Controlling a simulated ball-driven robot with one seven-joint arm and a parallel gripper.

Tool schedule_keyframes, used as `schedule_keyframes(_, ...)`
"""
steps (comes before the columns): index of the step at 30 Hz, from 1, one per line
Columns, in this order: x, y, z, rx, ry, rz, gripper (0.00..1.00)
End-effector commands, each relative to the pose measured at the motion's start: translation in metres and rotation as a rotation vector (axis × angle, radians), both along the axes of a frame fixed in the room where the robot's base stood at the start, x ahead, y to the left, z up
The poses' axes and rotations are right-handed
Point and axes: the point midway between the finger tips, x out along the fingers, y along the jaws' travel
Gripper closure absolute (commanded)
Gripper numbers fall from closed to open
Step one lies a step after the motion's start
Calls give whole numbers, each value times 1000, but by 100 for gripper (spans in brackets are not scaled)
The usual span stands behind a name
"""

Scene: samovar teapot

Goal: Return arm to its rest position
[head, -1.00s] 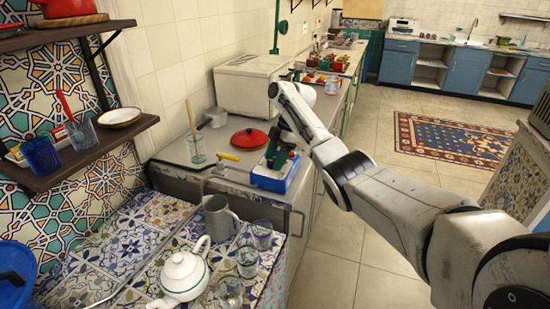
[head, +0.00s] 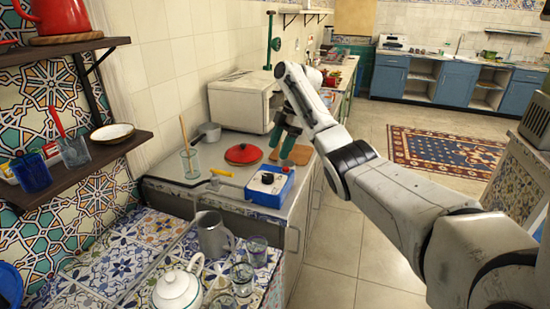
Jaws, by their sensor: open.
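My white arm reaches in from the right side of the head view. My gripper (head: 281,155) hangs at its end with green fingers pointing down, and it is open with nothing between the fingers. It is above the counter, beyond a blue box with a dial (head: 268,187) and to the right of a red lid (head: 243,153). It looks clear of the box. A white teapot (head: 177,290) stands on the tiled surface in the foreground, well away from my gripper.
A grey jug (head: 213,236) and several glasses stand near the teapot. A glass with a wooden stick (head: 190,162), a saucepan (head: 207,133) and a white appliance (head: 243,101) are on the counter. A wooden shelf (head: 85,165) juts out at left. The floor at right is open around a rug (head: 445,148).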

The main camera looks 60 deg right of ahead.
Motion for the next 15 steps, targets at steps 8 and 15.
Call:
schedule_keyframes(8, -2, -2, 9, 1, 1, 1, 33)
schedule_keyframes(15, -2, -2, 9, 1, 1, 0, 33)
